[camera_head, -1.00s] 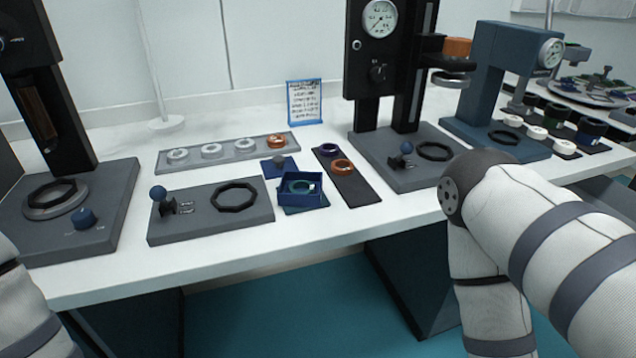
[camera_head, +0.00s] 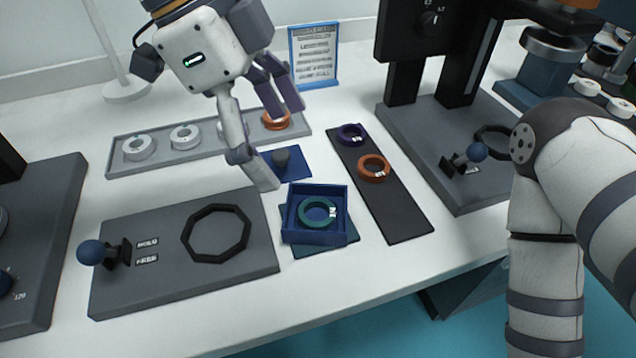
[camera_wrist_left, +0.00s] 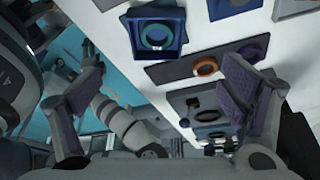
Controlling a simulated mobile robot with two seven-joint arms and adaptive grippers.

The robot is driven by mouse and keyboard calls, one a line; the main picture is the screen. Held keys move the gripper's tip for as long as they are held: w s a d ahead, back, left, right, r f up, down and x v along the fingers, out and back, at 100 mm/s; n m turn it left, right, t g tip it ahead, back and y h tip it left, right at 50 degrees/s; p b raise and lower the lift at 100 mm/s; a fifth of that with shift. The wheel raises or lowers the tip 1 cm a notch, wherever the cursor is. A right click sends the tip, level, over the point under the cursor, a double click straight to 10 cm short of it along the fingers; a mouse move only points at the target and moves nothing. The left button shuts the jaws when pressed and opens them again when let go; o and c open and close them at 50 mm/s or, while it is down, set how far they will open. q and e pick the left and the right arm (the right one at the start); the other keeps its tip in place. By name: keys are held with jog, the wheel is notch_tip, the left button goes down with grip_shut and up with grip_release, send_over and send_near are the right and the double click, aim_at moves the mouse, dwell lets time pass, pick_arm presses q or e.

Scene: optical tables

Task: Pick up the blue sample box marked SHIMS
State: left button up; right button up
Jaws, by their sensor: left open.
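A blue open-topped box (camera_head: 291,222) sits on a teal mat (camera_head: 303,250) near the front of the white table, with a teal ring (camera_head: 333,213) inside it. I cannot read the word SHIMS on it. The box also shows at the top of the left wrist view (camera_wrist_left: 135,38). My left gripper (camera_head: 281,146) is open and empty, above the table behind the box and slightly to its left. In the left wrist view its fingers (camera_wrist_left: 165,95) are spread wide, with the box beyond them.
A grey fixture plate (camera_head: 160,275) is close on the left, a dark strip (camera_head: 402,215) with two rings on the right. A tray of rings (camera_head: 185,155) and a sign (camera_head: 313,55) stand behind.

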aim_at(319, 211)
pick_arm(q)
jog(key=f, duration=0.1)
jog(key=s+d+f, duration=0.1)
jog(key=f, duration=0.1)
jog(key=shift+s+d+f, duration=0.2)
jog(key=shift+d+f, duration=0.1)
jog(key=shift+f, duration=0.1)
jog(key=x, duration=0.5)
jog(key=shift+w+a+f+b, duration=0.1)
jog(key=shift+w+f+b, duration=0.25)
jog(key=shift+d+f, duration=0.25)
jog(key=shift+f, duration=0.15)
jog(key=shift+c, duration=0.6)
jog(key=shift+w, duration=0.1)
jog(key=c, duration=1.3)
